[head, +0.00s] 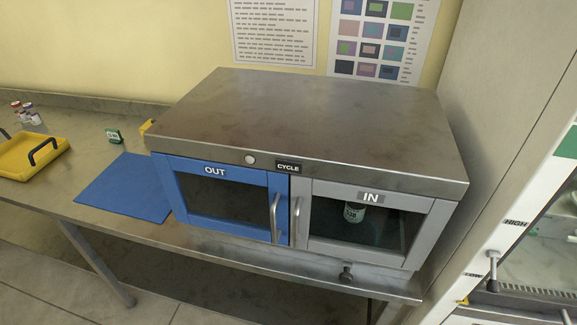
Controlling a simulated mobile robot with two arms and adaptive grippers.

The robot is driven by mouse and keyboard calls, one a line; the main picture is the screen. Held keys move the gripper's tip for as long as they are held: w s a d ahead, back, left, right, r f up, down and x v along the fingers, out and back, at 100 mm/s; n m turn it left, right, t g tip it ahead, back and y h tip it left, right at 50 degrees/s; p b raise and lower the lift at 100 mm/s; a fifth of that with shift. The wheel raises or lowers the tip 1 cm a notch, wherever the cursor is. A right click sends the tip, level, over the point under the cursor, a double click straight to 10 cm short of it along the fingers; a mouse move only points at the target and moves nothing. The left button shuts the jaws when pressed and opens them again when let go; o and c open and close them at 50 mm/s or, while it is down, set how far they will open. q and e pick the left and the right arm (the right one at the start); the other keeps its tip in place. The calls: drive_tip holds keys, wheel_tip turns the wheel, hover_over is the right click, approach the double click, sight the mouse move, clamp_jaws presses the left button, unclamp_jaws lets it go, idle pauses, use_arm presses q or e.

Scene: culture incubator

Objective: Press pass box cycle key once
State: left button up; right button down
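The pass box (310,115) is a steel cabinet on a metal bench in the head view. Its cycle key is a small round pale button (250,159) on the front upper edge, just left of the black CYCLE label (288,167). Below it, the blue-framed OUT door (282,205) and the grey-framed IN door (425,235) are both shut. Neither of my grippers is in view.
A blue mat (125,188) lies on the bench left of the box. A tall cabinet (505,225) stands close on the right.

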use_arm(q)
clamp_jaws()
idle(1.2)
